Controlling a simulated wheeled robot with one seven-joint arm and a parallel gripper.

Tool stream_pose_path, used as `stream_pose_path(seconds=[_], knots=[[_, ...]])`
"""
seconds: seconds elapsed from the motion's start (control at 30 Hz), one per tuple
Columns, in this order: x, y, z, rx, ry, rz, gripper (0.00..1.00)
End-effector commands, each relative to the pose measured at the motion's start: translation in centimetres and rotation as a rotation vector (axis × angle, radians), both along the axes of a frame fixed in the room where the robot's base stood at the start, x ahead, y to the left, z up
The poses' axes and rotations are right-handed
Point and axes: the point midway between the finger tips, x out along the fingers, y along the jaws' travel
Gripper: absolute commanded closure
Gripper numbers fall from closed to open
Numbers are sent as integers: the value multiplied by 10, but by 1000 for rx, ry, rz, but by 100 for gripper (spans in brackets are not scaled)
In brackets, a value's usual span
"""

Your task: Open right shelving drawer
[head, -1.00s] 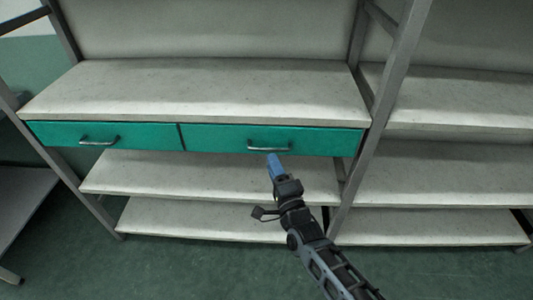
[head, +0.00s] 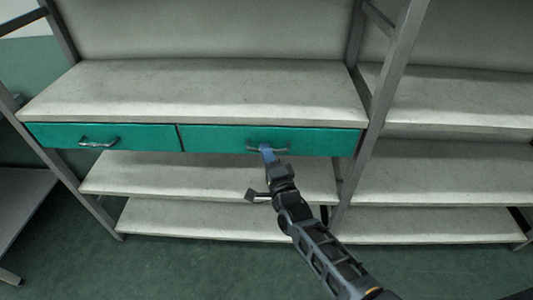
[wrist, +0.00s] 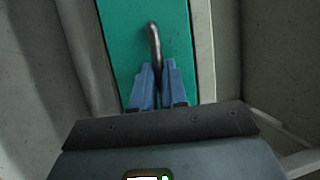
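The right shelving drawer (head: 320,142) is a wide teal front under the shelf top, and it looks shut. Its grey metal bar handle (head: 282,149) is at the middle of the front. My gripper (head: 265,150) is at this handle, its blue fingers reaching it from below and in front. In the wrist view the handle (wrist: 153,42) runs in between the two blue fingers (wrist: 158,70), one on each side. The fingers are close together and look shut on the bar. The exact contact is partly hidden between them.
A second teal drawer (head: 65,136) with its own handle is on the left, also shut. Bare grey shelves (head: 190,222) lie below. A metal post (head: 378,125) stands just right of the right drawer. The green floor (head: 180,270) in front is clear.

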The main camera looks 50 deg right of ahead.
Motion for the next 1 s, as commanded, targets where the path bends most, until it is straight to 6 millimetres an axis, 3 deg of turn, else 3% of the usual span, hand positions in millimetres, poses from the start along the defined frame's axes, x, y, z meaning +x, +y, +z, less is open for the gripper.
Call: stream_pose_path(seconds=[0.1,0.67,0.87,1.0], knots=[[0,0,0,0,1,0,100],[-2,2,-1,1,2,1,100],[-18,23,0,3,2,3,100],[-40,51,0,4,4,3,100]])
